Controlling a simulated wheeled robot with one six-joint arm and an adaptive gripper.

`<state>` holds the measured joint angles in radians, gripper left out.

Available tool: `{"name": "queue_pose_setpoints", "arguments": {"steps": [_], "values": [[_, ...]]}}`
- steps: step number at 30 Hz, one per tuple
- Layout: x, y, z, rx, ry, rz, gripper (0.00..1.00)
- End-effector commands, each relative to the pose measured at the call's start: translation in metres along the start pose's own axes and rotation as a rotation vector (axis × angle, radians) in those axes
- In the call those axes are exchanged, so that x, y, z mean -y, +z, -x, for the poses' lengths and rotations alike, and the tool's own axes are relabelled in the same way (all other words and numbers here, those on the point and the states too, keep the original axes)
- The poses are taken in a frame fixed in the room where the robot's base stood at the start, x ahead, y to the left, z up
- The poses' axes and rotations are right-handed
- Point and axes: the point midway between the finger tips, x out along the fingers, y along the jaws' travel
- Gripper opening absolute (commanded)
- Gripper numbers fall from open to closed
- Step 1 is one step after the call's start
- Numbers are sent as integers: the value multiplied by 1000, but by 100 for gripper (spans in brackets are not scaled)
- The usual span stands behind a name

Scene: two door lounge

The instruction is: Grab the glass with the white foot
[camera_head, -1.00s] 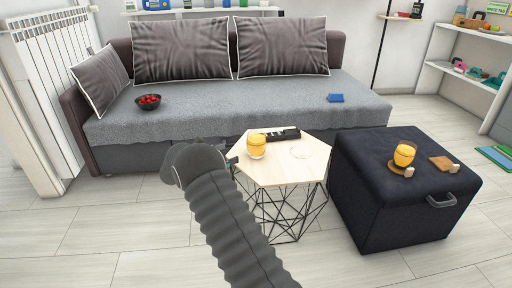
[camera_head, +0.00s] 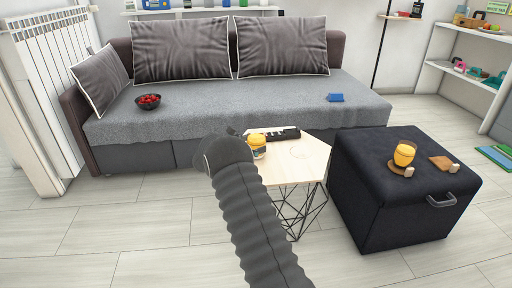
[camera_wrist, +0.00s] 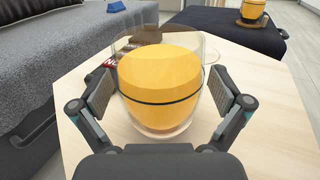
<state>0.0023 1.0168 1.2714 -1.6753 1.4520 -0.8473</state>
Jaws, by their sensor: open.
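A glass of orange drink (camera_wrist: 160,75) with a thin dark band stands upright on the light wooden table (camera_wrist: 270,110). In the wrist view it fills the middle of the picture. My gripper (camera_wrist: 168,95) is open, with one finger on each side of this glass; small gaps seem to show at both fingers. The same glass (camera_head: 258,147) shows in the head view, partly hidden by my arm. A second glass of orange drink (camera_head: 404,154) stands on a coaster on the dark ottoman; it also shows in the wrist view (camera_wrist: 252,9). I cannot make out clearly the foot colour of either glass.
A dark object with lettering (camera_wrist: 112,66) lies on the table just behind the near glass; in the head view it is a black item (camera_head: 283,134). The ottoman (camera_head: 355,185) stands right of the table. The sofa (camera_head: 215,110) is behind, with a bowl of red fruit (camera_head: 148,102).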

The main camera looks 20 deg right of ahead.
Motion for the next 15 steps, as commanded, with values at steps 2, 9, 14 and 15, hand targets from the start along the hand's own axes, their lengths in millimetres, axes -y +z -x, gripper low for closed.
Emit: {"name": "queue_pose_setpoints", "arguments": {"steps": [2,9,14,15], "values": [[0,0,-4,0,1,0,100],[0,0,-4,0,1,0,85],[0,0,-4,0,1,0,45],[0,0,-4,0,1,0,35]]}}
